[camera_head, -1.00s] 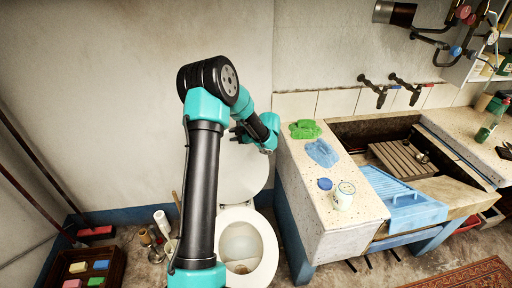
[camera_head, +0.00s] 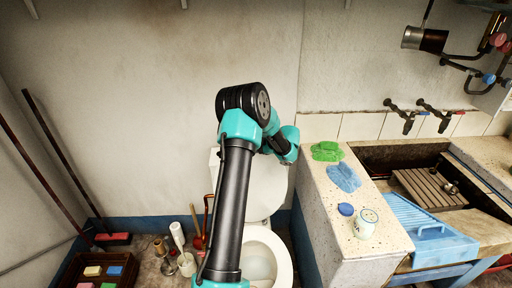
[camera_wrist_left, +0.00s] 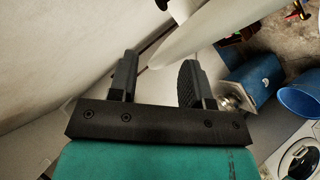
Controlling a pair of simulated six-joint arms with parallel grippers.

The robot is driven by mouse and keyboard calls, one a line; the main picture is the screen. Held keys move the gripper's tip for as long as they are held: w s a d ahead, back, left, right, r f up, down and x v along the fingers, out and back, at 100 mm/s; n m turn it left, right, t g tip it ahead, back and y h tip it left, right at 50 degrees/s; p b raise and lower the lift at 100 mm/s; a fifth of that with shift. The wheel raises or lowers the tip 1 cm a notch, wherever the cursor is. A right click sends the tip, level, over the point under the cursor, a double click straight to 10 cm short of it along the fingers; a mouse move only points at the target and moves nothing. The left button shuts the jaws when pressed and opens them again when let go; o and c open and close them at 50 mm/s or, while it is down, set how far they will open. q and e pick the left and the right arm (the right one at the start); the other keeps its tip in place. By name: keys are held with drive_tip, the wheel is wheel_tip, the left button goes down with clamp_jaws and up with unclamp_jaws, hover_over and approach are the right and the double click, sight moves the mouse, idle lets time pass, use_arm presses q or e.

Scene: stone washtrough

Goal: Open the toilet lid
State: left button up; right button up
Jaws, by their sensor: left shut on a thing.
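The white toilet (camera_head: 284,264) stands against the wall, its bowl open to view. The white lid (camera_head: 265,190) stands raised behind the bowl, partly covered by my left arm. In the left wrist view the pale edge of the lid (camera_wrist_left: 215,35) runs up to the fingertips. My left gripper (camera_wrist_left: 156,65) is shut on the lid, with its two fingers apart on either side. How deep the edge sits between them is hard to see. In the head view the fingers are hidden behind my arm. My right gripper is not in view.
A stone washtrough counter (camera_head: 330,215) stands close to the toilet's right. It holds a green cloth (camera_head: 327,151), a blue cloth (camera_head: 343,178) and a white jar (camera_head: 365,224). Bottles and brushes (camera_head: 180,250) and a dark crate (camera_head: 70,272) crowd the floor on the left.

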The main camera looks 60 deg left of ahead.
use_arm(q)
drive_tip(key=shift+f, duration=0.1)
idle(0.3)
drive_tip(key=v, duration=1.7)
drive_tip(key=shift+d, duration=0.2)
drive_tip(key=s+d+f+n+t+h, duration=0.1)
drive_tip(key=s+d+f+n+h, duration=0.2)
drive_tip(key=d+f, duration=0.45)
drive_tip(key=s+d+f+n+h, duration=0.1)
drive_tip(key=d+f+n+h, duration=0.4)
drive_tip(key=f, duration=0.5)
drive_tip(key=s+d+f+n+t+h, duration=0.1)
drive_tip(key=s+d+f+n+h, duration=0.1)
drive_tip(key=d+f+n, duration=0.45)
drive_tip(key=s+d+f+n+t+h, duration=0.2)
drive_tip(key=s+d+f+n, duration=0.6)
drive_tip(key=n, duration=0.6)
drive_tip(key=s+d+f+n+t+h, duration=0.1)
drive_tip(key=s+d+f+n+h, duration=0.3)
drive_tip(key=s+d+n, duration=0.6)
drive_tip(key=w+d+r+n+t+y, duration=0.1)
drive_tip(key=w+d+r, duration=0.2)
drive_tip(key=w, duration=0.3)
drive_tip(key=shift+w+d+y, duration=0.2)
drive_tip(key=shift+d+y, duration=0.05)
drive_tip(key=shift+y, duration=0.05)
